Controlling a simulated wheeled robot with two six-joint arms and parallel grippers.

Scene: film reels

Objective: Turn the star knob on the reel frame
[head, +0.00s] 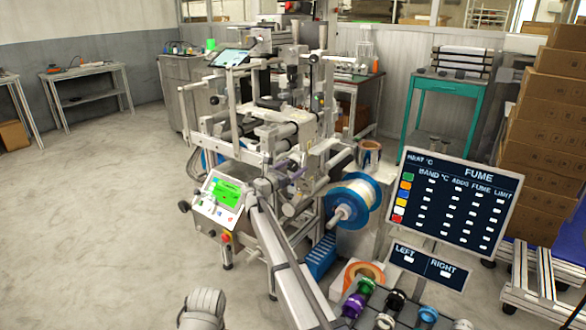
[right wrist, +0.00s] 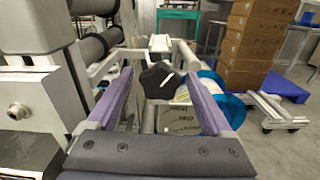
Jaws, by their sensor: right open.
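The dark star knob (right wrist: 160,80) shows in the right wrist view, on the reel frame (right wrist: 100,72), with a white mark on its face. My right gripper (right wrist: 158,88) is open, with one purple finger on each side of the knob. Gaps show between the fingers and the knob, and I cannot tell how deep the knob sits between them. In the head view the reel frame (head: 283,130) stands in the middle, and my right gripper (head: 296,172) is at its front right side. I cannot make out the knob there. My left gripper is not in view.
A blue-rimmed white reel (head: 352,200) sits just right of my right gripper. A green-screen control panel (head: 222,194) is to its left. The fume board (head: 452,200) and stacked cardboard boxes (head: 545,125) stand at the right. The floor at left is clear.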

